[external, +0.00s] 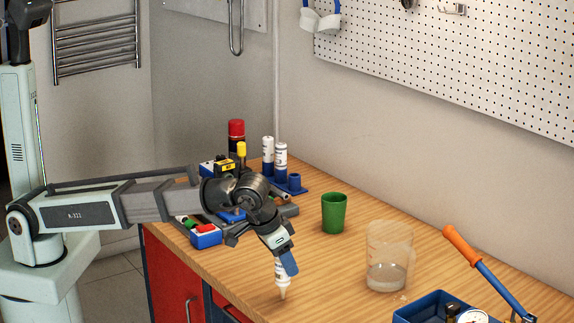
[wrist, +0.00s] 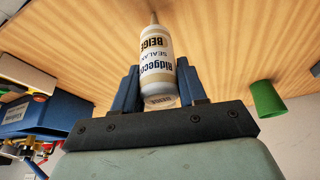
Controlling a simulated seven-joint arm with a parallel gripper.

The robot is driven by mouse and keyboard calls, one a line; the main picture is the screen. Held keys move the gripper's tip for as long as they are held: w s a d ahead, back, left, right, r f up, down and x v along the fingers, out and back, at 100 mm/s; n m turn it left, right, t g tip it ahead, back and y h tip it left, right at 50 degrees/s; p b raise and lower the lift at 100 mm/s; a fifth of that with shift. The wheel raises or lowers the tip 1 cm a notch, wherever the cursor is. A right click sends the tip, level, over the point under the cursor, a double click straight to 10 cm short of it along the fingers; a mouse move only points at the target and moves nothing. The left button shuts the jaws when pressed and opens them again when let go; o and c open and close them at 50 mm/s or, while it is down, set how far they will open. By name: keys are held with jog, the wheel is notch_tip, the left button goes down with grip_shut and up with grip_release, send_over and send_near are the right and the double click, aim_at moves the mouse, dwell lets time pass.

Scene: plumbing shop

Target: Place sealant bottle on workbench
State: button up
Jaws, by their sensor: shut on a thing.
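The sealant bottle (wrist: 157,62) is white with dark lettering, a beige label band and a narrow nozzle. My gripper (wrist: 158,88) is shut on it, with one blue finger on each side of its lower body. In the external view the bottle (external: 281,274) hangs below my gripper (external: 287,262), nozzle down and slightly tilted. It is over the front part of the wooden workbench (external: 340,270). The nozzle tip is at or close to the bench surface; I cannot tell whether it touches.
A green cup (external: 334,213) and a clear beaker (external: 388,258) stand behind and right of the bottle. A blue tray (external: 432,306) and an orange-handled tool (external: 462,246) are at the right. Several bottles, a red can (external: 236,133) and tools crowd the back left. Bare bench surrounds the bottle.

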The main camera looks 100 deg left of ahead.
jog(key=shift+f, duration=0.1)
jog(key=o, duration=1.1)
jog(key=v, duration=1.2)
jog(key=shift+a, duration=0.1)
